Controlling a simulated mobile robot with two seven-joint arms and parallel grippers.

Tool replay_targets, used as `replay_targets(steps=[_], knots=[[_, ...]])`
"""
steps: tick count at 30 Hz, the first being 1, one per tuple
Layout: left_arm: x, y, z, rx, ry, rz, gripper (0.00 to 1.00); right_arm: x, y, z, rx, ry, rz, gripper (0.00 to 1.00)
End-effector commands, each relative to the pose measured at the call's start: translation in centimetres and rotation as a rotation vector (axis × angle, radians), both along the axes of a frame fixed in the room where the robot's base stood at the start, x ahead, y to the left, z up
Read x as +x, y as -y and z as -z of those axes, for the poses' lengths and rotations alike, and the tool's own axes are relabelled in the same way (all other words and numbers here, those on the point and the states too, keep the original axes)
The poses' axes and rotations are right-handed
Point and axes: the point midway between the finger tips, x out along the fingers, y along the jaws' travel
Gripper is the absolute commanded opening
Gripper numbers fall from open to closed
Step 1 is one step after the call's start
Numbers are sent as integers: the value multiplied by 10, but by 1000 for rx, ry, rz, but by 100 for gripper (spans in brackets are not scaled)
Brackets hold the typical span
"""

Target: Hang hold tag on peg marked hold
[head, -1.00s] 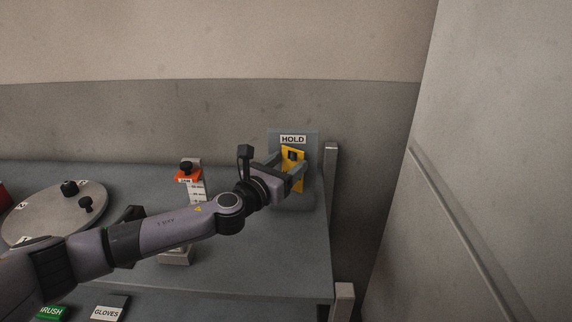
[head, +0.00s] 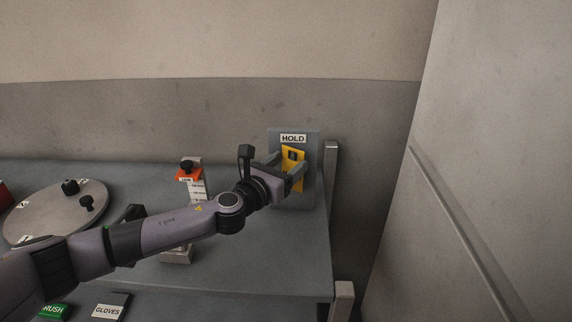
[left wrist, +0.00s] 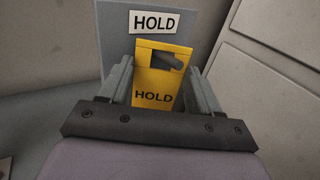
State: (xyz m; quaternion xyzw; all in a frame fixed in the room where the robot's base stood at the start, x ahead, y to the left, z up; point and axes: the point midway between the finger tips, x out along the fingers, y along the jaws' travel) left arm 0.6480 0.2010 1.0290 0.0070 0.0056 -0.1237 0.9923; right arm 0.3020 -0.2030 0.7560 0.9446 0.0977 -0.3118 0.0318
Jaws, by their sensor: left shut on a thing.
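The yellow hold tag (head: 293,170) is upright between the fingers of my left gripper (head: 286,178), in front of the grey board (head: 311,190) marked HOLD. In the left wrist view the tag (left wrist: 155,84) reads HOLD, and my left gripper (left wrist: 160,90) is shut on its sides. A dark peg (left wrist: 166,62) shows in the opening near the tag's top, below the white HOLD label (left wrist: 153,22). Whether the tag rests on the peg I cannot tell. My right gripper is not in view.
The grey table (head: 270,255) holds a round disc (head: 50,215) with black knobs at left and an orange-topped gauge stand (head: 190,176). RUSH (head: 53,312) and GLOVES (head: 109,308) items lie below at the front. A wall stands right of the table.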

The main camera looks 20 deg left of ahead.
Motion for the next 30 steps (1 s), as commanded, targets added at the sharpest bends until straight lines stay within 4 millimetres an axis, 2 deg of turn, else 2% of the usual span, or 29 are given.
replay_targets(steps=[14, 15, 17, 26, 30], knots=[[0, 0, 0, 0, 1, 0, 29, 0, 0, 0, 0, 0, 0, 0], [0, 0, 0, 0, 1, 0, 73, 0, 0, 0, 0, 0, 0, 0], [0, 0, 0, 0, 1, 0, 92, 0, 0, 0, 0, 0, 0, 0], [0, -2, 0, 1, 1, -5, 93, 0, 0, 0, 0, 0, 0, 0], [-8, -4, 0, 2, 2, -3, 93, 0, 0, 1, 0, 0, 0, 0]])
